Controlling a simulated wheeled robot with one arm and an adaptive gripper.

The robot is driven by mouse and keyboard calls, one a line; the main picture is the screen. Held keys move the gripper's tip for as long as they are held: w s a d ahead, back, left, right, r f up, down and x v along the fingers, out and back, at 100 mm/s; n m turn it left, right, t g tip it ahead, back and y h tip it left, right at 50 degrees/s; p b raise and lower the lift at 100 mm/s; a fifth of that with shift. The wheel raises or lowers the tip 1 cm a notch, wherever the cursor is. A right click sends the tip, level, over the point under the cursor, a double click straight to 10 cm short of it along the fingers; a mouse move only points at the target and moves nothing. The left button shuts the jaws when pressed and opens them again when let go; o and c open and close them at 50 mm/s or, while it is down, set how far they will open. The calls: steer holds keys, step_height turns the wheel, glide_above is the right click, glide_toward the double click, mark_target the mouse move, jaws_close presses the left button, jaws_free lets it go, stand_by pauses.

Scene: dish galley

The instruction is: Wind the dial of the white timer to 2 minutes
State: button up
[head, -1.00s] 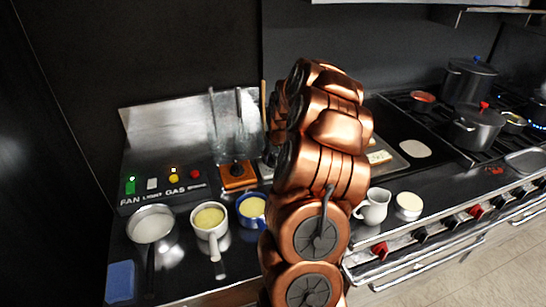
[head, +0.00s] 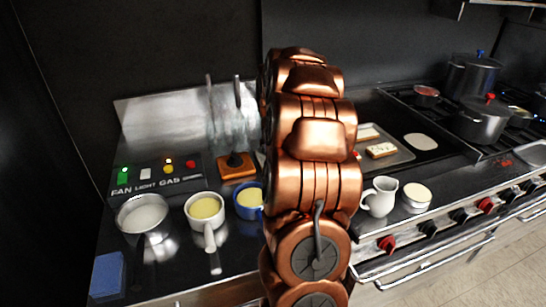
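I cannot make out the white timer or its dial in the head view. My own copper arm fills the middle of the view and hides the part of the counter behind it. My gripper does not show; the visible arm links cover that area.
Left of my arm are a FAN/LIGHT/GAS panel (head: 155,181), a pan (head: 142,213), a white pot (head: 206,207), a blue pot (head: 249,202), an orange block (head: 237,165) and a blue sponge (head: 107,274). Right are a white jug (head: 380,197), a pale-topped cup (head: 417,197) and a tray (head: 401,156).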

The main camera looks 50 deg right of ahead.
steer(key=shift+f+m+g+h+b, duration=0.15)
steer(key=shift+m+g+b, duration=0.15)
steer(key=shift+m+b, duration=0.75)
steer(key=shift+f+m+g+h+b, duration=0.25)
steer(key=shift+m+b, duration=0.4)
steer(key=shift+b, duration=0.7)
steer(key=shift+r, duration=0.3)
steer(key=o, duration=1.2)
steer(key=shift+r, duration=0.1)
steer(key=v, duration=1.2)
steer(key=shift+w, duration=0.15)
